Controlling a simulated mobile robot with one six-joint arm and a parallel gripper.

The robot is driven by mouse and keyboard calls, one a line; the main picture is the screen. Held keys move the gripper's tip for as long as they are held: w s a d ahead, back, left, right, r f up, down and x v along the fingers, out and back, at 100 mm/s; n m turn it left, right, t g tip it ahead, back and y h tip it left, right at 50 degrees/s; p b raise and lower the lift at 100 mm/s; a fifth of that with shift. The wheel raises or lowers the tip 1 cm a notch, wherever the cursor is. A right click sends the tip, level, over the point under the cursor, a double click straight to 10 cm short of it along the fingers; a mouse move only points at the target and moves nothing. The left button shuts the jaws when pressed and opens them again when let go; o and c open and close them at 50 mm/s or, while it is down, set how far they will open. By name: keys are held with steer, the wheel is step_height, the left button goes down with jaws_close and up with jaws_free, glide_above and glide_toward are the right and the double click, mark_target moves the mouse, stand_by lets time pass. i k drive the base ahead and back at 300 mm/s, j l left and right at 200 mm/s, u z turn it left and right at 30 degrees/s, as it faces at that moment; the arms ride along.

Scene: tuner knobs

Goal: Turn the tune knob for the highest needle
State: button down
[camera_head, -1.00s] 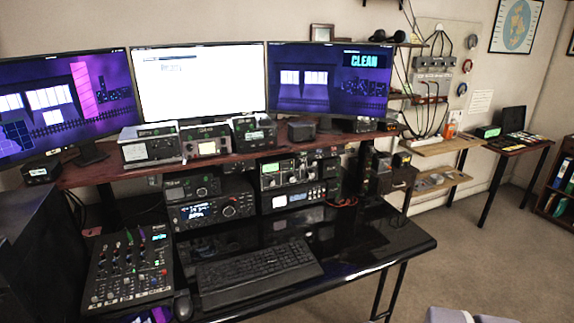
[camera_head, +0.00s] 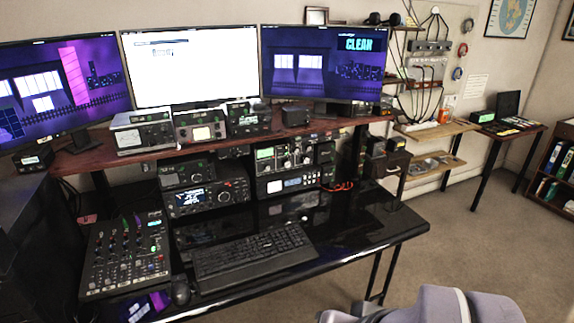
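Several radio sets with small knobs stand on the desk and its raised shelf. On the shelf, a silver set (camera_head: 143,139) and a set with a pale meter face (camera_head: 201,133) stand side by side, with a dark set (camera_head: 247,121) to their right. Below the shelf are a set with a green-lit display and knobs (camera_head: 285,156) and a black transceiver with a large dial (camera_head: 207,196). Labels and needles are too small to read, so I cannot tell which knob is the tune knob. My gripper is not in view.
Three monitors stand behind the sets; the right monitor (camera_head: 323,63) reads "CLEAN" or similar. A keyboard (camera_head: 253,256), a mouse (camera_head: 180,292) and a mixer (camera_head: 127,256) lie on the black desk (camera_head: 370,238). The carpet (camera_head: 455,225) right of the desk is clear.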

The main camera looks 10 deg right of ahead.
mark_target(286, 163)
steer(key=i+z, duration=0.4)
steer(key=i, duration=0.15)
steer(key=i+j+z, duration=0.15)
steer(key=i+z, duration=0.25)
steer(key=i, duration=0.15)
steer(key=i+j+z, duration=0.4)
steer(key=i, duration=0.15)
